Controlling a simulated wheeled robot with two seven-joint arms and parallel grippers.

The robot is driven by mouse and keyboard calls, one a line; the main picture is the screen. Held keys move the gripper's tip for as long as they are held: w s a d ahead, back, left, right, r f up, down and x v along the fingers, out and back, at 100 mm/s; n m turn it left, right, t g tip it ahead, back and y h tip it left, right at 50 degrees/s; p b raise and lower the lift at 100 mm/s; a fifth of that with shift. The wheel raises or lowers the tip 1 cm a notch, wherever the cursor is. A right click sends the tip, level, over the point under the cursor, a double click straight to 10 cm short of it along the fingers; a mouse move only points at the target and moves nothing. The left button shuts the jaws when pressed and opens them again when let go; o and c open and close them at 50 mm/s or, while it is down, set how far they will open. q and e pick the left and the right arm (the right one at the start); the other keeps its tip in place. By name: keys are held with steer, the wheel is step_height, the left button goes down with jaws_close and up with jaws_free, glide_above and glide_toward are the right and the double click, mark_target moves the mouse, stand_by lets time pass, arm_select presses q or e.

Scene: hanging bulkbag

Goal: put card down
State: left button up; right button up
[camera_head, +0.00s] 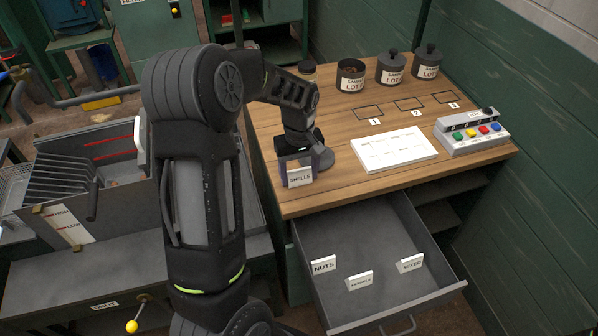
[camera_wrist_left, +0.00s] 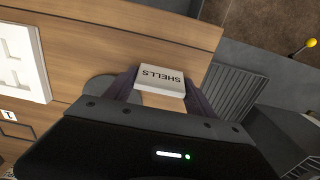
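A small white card marked SHELLS (camera_head: 299,177) is between the fingers of my left gripper (camera_head: 297,168), near the front left edge of the wooden tabletop (camera_head: 345,190). In the left wrist view the card (camera_wrist_left: 162,79) sits between the two dark fingers (camera_wrist_left: 161,92), which appear to touch its sides. I cannot tell whether the card touches the tabletop. Three similar white cards stand in the open drawer: NUTS (camera_head: 323,265), a middle one with small lettering (camera_head: 359,281), and MIXED (camera_head: 410,263). My right gripper is not in view.
A grey round object (camera_head: 323,157) lies beside my left gripper. A white board (camera_head: 394,152), a button box (camera_head: 472,133), several dark jars (camera_head: 390,68) and numbered outlines (camera_head: 409,104) are on the tabletop. The drawer (camera_head: 386,215) is open below the front edge. A grey machine stands left.

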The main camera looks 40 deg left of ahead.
mark_target(299, 170)
arm_select(q)
steer(key=o, duration=0.3)
steer(key=shift+r, duration=0.25)
step_height(299, 170, up, 12)
steer(key=shift+b, duration=0.75)
steer(key=shift+s+f, duration=0.1)
